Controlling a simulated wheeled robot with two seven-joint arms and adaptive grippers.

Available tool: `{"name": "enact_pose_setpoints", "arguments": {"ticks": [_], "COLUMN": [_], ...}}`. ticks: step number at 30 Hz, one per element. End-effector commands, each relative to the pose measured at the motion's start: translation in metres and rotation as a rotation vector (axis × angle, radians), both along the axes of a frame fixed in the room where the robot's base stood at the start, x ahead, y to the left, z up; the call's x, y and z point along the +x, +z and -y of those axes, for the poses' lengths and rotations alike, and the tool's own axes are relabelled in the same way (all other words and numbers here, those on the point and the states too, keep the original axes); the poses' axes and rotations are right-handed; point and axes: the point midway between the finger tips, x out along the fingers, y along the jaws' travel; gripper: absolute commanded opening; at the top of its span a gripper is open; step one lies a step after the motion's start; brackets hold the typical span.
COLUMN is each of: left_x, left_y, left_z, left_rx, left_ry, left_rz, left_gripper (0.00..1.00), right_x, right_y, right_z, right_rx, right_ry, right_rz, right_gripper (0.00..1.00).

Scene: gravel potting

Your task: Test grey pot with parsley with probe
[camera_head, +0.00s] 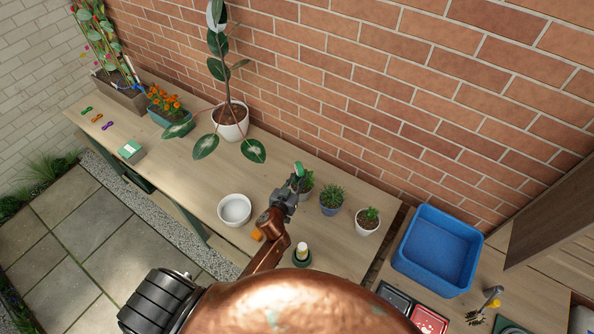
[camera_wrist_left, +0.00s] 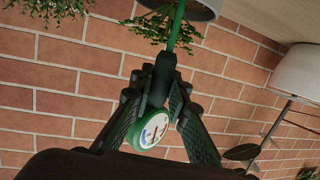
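My left gripper (camera_head: 291,194) is over the table at the row of small pots. In the left wrist view, its fingers (camera_wrist_left: 163,88) are closed around the probe (camera_wrist_left: 155,128), which is green with a white dial. The probe's green stem (camera_wrist_left: 179,25) points away from the fingers toward a grey pot (camera_wrist_left: 203,7) with leafy green parsley (camera_wrist_left: 160,25). I cannot tell whether the tip is in the soil. In the head view, the parsley (camera_head: 307,181) shows just beside the gripper, which partly hides its pot. My right gripper is not in view.
A blue-grey pot (camera_head: 331,209) and a white pot (camera_head: 367,222) stand to the right. A white bowl (camera_head: 235,211) is left of the gripper, a rubber plant (camera_head: 230,120) behind. A blue bin (camera_head: 437,252) stands farther right. The table's left middle is fairly clear.

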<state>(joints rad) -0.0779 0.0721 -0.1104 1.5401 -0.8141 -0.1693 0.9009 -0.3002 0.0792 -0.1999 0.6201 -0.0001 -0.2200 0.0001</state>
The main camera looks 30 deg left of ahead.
Motion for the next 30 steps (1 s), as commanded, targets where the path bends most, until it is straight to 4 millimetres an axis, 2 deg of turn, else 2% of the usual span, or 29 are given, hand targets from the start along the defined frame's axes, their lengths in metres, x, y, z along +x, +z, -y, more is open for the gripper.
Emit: {"name": "enact_pose_setpoints", "arguments": {"ticks": [8,19,23,30], "left_x": [0.000,-0.006,-0.024,-0.074], "left_y": [0.000,0.001,0.004,0.016], "left_z": [0.000,0.000,0.000,0.003], "left_rx": [0.000,0.000,-0.001,-0.002], "left_ry": [0.000,0.000,0.001,0.000], "left_rz": [0.000,0.000,-0.001,-0.002], "left_gripper": [0.35,0.35,0.35,0.35], "right_x": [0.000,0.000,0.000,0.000], "right_y": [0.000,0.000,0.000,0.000], "right_z": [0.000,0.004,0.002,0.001], "right_rx": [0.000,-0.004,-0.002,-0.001], "right_ry": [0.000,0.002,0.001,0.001], "right_rz": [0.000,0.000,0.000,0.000], "right_gripper": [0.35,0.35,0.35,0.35]}}
